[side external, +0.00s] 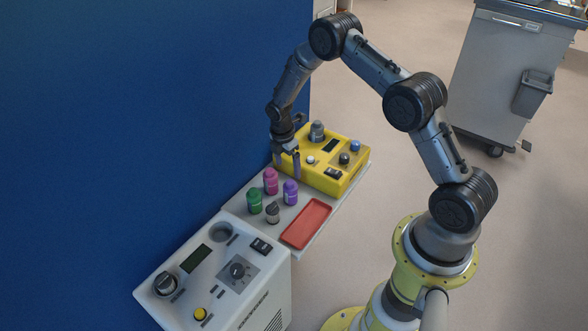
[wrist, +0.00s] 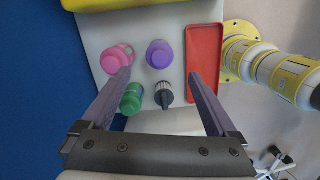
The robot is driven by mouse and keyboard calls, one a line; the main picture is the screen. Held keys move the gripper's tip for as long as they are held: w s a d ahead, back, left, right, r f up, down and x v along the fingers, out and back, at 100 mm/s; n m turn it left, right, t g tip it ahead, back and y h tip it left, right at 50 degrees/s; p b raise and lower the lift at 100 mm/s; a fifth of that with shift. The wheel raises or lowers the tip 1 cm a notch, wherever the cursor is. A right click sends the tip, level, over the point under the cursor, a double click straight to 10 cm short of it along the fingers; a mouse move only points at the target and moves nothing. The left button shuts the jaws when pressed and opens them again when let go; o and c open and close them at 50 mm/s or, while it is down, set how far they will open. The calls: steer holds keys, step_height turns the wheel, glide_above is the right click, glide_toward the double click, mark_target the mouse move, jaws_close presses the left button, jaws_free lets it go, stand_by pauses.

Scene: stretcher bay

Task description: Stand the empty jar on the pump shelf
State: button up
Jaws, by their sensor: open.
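A small jar with a dark, narrow top (side external: 273,212) stands near the green one. I cannot tell which jar is empty. My gripper (side external: 288,170) is open with nothing between its fingers, pointing down above the shelf by the yellow unit. In the wrist view the pink jar (wrist: 116,58) is by the left fingertip. The purple jar (wrist: 159,54) shows between the fingers, beyond the dark-topped jar (wrist: 164,95).
A red tray (side external: 306,223) lies along the shelf's right side. A yellow unit (side external: 325,176) with knobs stands at the shelf's far end, and a white unit with a dial (side external: 215,275) at the near end. A blue wall (side external: 130,110) runs along the left.

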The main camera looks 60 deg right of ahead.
steer(key=shift+a+r, duration=0.1)
steer(key=shift+r, duration=0.45)
steer(key=s+a+r+m+t, duration=0.1)
steer(key=s+a+r+m, duration=0.15)
steer(key=r, duration=0.65)
steer(key=s+a+r+m+t, duration=0.1)
steer(key=s+a+r+m, duration=0.15)
steer(key=r, duration=0.65)
steer(key=s+a+r+m+t, duration=0.1)
steer(key=s+a+r+m, duration=0.2)
steer(key=r, duration=0.6)
steer(key=s+a+r+m+t, duration=0.1)
steer(key=s+a+r+m, duration=0.1)
steer(key=s, duration=0.9)
steer(key=s+a+r+m+t+y, duration=0.1)
steer(key=s+a+r+m, duration=0.2)
steer(key=s, duration=0.8)
steer(key=r+m, duration=0.1)
steer(key=m, duration=0.1)
steer(key=shift+s+a+r+m+t, duration=0.15)
steer(key=shift+s+r+m+t, duration=0.05)
steer(key=shift+r+m+t, duration=0.2)
